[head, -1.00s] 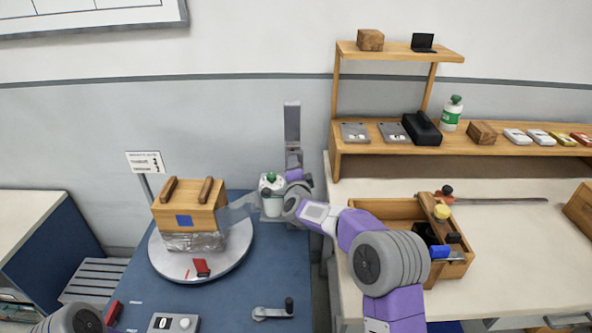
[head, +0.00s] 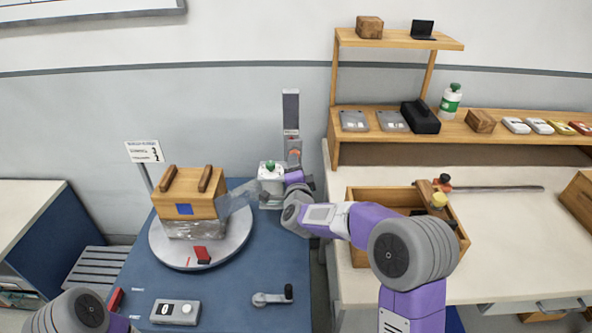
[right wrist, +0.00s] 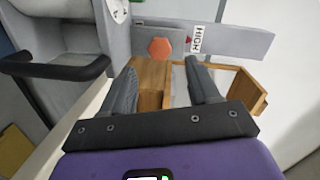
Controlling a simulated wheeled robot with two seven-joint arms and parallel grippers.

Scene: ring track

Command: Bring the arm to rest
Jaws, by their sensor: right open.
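My right arm (head: 372,226) comes in from the lower right of the head view and reaches left over the blue table, its wrist beside the grey post (head: 291,112). In the right wrist view my right gripper (right wrist: 160,68) is open, its two dark fingers apart and nothing held. A wooden box (right wrist: 152,82) shows beyond and between the fingers. In the head view the fingers cannot be made out clearly. Part of my left arm (head: 78,312) shows at the lower left; its gripper is out of view.
A wooden box with two handles (head: 190,188), film round its base, sits on a round turntable (head: 163,252). A white unit with a green top (head: 270,172) stands by the post. A wooden tray (head: 362,198) lies right of my wrist, partly behind my arm. A crank (head: 272,298) lies in front.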

